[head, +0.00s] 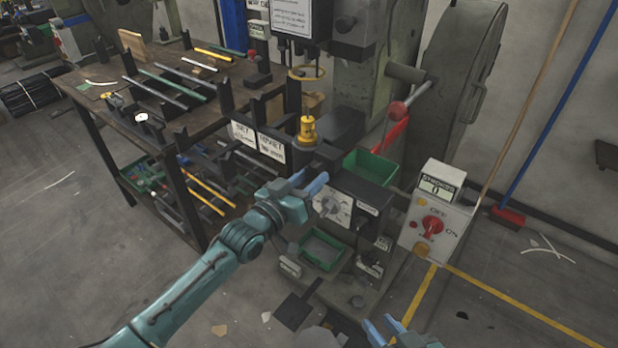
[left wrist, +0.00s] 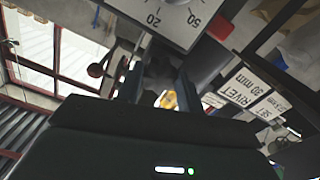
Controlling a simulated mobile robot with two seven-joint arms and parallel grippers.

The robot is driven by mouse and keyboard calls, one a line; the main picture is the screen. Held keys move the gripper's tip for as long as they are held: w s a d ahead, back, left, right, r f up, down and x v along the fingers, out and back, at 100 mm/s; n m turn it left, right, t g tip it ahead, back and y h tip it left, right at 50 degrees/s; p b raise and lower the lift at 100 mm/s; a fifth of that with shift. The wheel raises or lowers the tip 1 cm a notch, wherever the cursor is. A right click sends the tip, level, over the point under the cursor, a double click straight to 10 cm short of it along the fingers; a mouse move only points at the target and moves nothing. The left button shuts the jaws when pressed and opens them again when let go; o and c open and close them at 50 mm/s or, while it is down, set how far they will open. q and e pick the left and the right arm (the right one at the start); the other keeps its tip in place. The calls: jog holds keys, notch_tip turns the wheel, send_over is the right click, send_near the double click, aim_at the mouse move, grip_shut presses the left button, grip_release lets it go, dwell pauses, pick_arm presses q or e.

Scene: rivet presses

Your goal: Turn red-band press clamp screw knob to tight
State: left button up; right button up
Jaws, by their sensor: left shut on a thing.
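The press (head: 345,195) stands right of the workbench, with a yellow fitting (head: 307,130) on top and a white dial plate (head: 333,208) on its front. My left gripper (head: 308,184) is at the press front, just above and left of the dial plate. It is shut on a small part that I take for the clamp screw knob; the fingers hide most of it. In the left wrist view, the gripper's fingers (left wrist: 158,88) stand just below the numbered dial plate (left wrist: 172,18). My right gripper (head: 388,330) is at the bottom edge, its fingertips apart and empty.
A control box (head: 437,215) with a red knob stands right of the press. Green bins (head: 370,168) and (head: 322,250) sit by the press. A red-ball lever (head: 397,112) rises behind. The workbench (head: 150,85) with rods is left. Floor is open at left.

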pick_arm(q)
jog(key=shift+m, duration=0.3)
jog(key=o, duration=1)
jog(key=v, duration=1.3)
jog(key=shift+s+a, duration=0.1)
